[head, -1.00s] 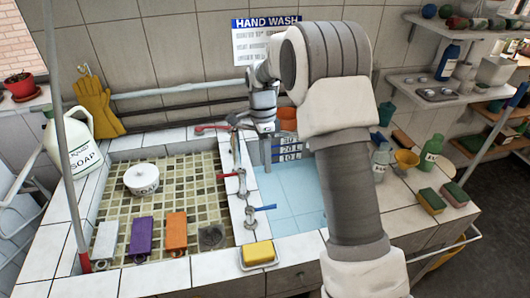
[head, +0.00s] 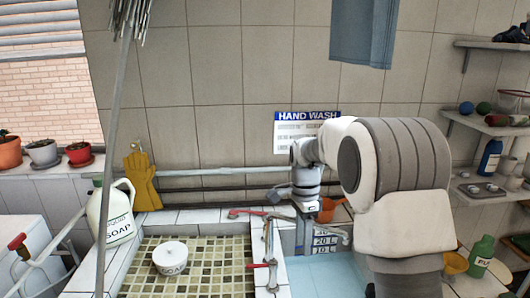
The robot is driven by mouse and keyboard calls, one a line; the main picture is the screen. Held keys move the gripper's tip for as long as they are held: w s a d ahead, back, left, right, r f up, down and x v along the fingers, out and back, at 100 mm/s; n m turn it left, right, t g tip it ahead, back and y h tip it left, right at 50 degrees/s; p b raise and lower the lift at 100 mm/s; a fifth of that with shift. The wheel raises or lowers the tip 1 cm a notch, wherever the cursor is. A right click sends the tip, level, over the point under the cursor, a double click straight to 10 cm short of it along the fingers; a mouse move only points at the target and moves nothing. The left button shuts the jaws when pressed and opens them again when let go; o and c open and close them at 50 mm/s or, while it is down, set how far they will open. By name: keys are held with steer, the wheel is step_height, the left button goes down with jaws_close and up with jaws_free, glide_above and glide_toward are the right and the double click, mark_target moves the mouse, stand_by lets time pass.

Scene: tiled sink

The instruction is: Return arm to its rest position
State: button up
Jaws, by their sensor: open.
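My arm rises from the bottom right of the head view, bends over at a large grey and white joint and reaches left over the sink. My gripper (head: 304,222) hangs down at its end, above the blue-tiled basin (head: 318,271) near the wall. It is open, and I see nothing held in it. The fingertips are small and partly lost against the taps and basin edge behind.
An orange container (head: 328,208) is close beside the gripper. Shelves (head: 490,125) are right.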

steer(key=s+d+r+n+t, duration=0.1)
steer(key=s+r+n+t, duration=0.2)
steer(key=s+r+n, duration=0.55)
steer(key=s+d+r+n+t, duration=0.25)
steer(key=s+r, duration=0.25)
steer(key=s, duration=0.6)
steer(key=s+f+n+t, duration=0.1)
steer(key=s+n, duration=0.3)
steer(key=s, duration=0.4)
steer(key=shift+a+f+n+t, duration=0.15)
steer(key=shift+f+n+t, duration=0.05)
steer(key=shift+n+t, duration=0.15)
